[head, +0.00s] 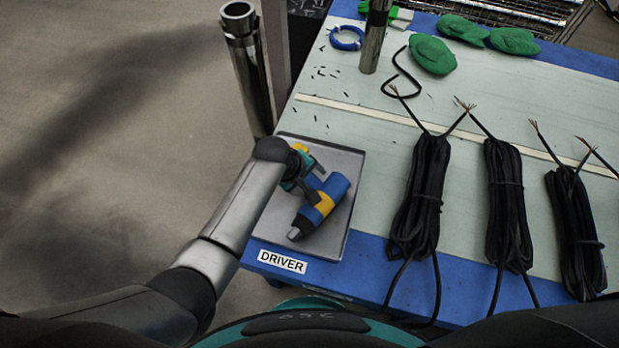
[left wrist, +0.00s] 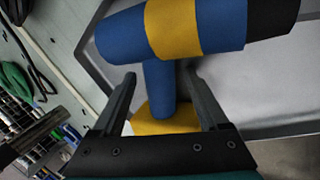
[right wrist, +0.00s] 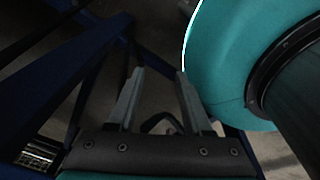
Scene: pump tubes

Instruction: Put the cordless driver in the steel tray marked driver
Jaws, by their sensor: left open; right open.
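The cordless driver (head: 324,203), blue with a yellow band and a dark nose, lies in the steel tray (head: 340,158) at the table's near left corner. The white DRIVER label (head: 282,262) is on the table's blue edge in front of the tray. My left gripper (head: 312,190) is over the tray at the driver's handle. In the left wrist view its open fingers (left wrist: 160,95) stand on either side of the blue handle, with the driver's body (left wrist: 190,28) beyond them; contact cannot be told. My right gripper (right wrist: 155,95) is open and empty, low beside the table frame; the head view does not show it.
Several black cable bundles (head: 420,200) lie right of the tray. Steel tubes (head: 376,35) stand at the back and left (head: 245,70). Green pads (head: 432,54) and a blue ring (head: 346,38) lie at the back. The blue table frame (right wrist: 60,80) is near my right gripper.

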